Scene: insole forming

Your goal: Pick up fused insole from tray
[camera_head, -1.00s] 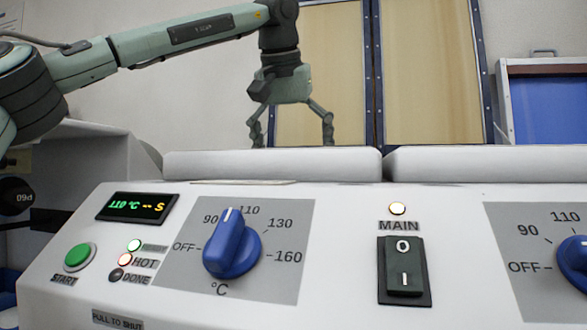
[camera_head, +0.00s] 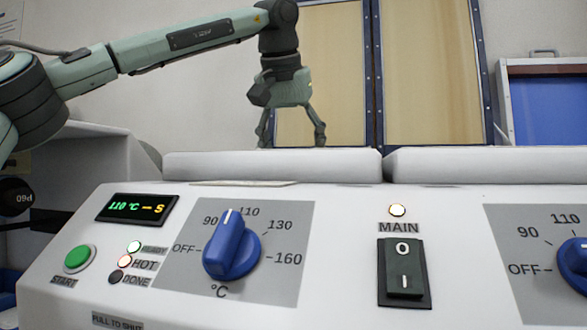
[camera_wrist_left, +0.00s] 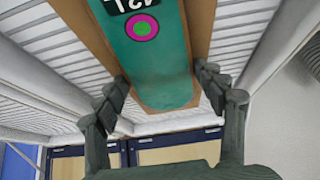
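The insole and tray are hidden there. My right gripper is not in view.
The machine's front panel (camera_head: 350,215) crosses the head view, with a blue dial (camera_head: 231,247), a green start button (camera_head: 77,257) and a main switch (camera_head: 404,268). White padded ridges (camera_head: 270,164) stand behind it. White slatted surfaces (camera_wrist_left: 40,50) flank the insole.

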